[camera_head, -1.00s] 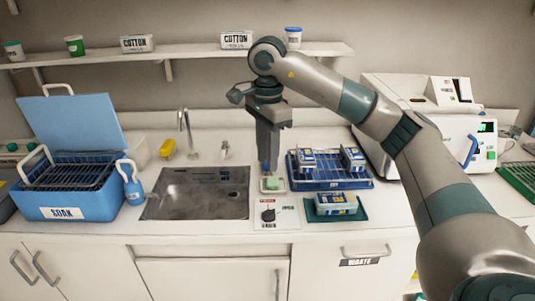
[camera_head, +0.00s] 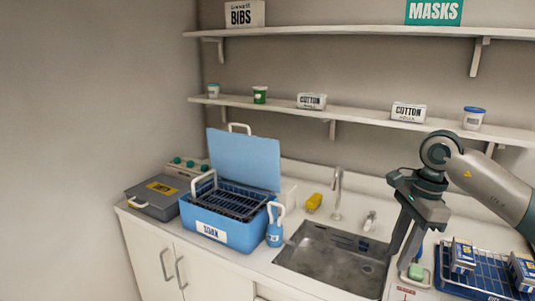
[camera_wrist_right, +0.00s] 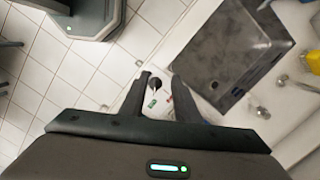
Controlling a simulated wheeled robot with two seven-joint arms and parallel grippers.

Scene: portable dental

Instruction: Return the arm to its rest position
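My right arm (camera_head: 490,182) comes in from the right in the head view, bent at the wrist, with its gripper (camera_head: 402,256) pointing down over the counter beside the sink. My left gripper is in neither view.
The sink (camera_head: 330,262) and faucet (camera_head: 337,195) are left of the gripper. A blue rack (camera_head: 470,285) with packets is at right. Shelves (camera_head: 350,115) run above.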

